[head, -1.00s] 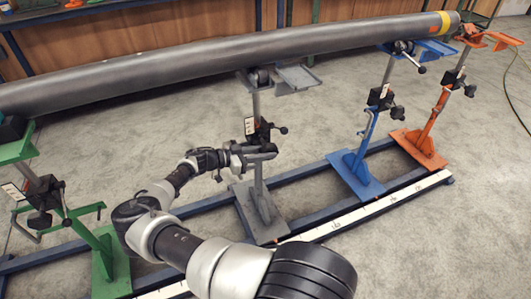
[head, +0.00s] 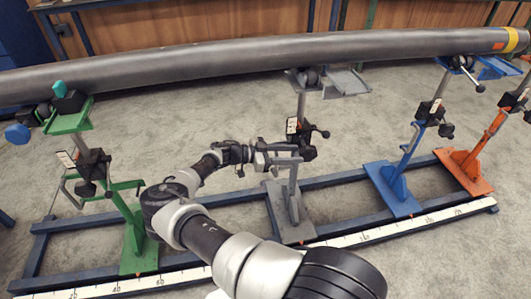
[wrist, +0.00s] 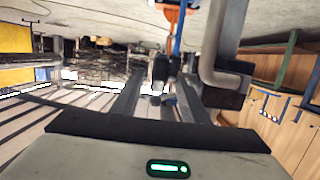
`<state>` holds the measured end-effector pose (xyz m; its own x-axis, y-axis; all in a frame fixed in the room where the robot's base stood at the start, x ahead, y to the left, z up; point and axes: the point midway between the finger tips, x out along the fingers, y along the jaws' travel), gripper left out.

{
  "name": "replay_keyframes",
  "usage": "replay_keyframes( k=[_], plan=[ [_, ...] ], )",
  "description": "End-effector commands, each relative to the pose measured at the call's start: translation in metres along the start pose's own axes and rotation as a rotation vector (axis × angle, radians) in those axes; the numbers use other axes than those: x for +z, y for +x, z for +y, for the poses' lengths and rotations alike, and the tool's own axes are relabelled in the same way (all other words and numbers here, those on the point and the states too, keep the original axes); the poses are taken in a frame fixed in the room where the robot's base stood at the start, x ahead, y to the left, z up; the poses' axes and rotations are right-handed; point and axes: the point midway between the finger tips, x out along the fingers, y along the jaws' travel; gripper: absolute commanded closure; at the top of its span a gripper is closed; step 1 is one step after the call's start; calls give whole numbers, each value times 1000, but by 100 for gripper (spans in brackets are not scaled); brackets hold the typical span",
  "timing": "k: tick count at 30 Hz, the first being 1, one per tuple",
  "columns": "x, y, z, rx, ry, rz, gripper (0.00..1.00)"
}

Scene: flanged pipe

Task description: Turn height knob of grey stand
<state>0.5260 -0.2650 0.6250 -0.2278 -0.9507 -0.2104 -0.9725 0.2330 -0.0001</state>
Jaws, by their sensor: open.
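The grey stand (head: 291,212) is in the middle of the head view, its slanted post rising to a grey cradle under the pipe. Its black height block (head: 301,127) sits on the post, with a dark knob (head: 308,153) low on it and a ball-ended lever at its right. My gripper (head: 284,153) is just left of the post at about the knob's height. In the wrist view its two fingers (wrist: 158,98) are apart with nothing held between them. A grey bent bar (wrist: 208,65) and a black block (wrist: 226,92) stand right of the fingers. Contact cannot be told.
The long grey pipe (head: 230,60) lies across the stands. The green stand (head: 137,240) is left; the blue stand (head: 394,188) and orange stand (head: 465,170) are right. Blue floor rails and a white measuring strip (head: 375,233) run along the bases.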

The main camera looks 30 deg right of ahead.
Motion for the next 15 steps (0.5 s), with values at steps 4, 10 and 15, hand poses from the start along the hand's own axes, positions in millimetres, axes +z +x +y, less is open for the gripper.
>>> replay_keyframes(
  k=[4,10,15],
  plan=[
    [-1,-41,-1,-6,-1,-2,59],
    [0,-86,-1,-4,0,-2,59],
    [0,-112,-1,-3,0,-1,59]
  ],
)
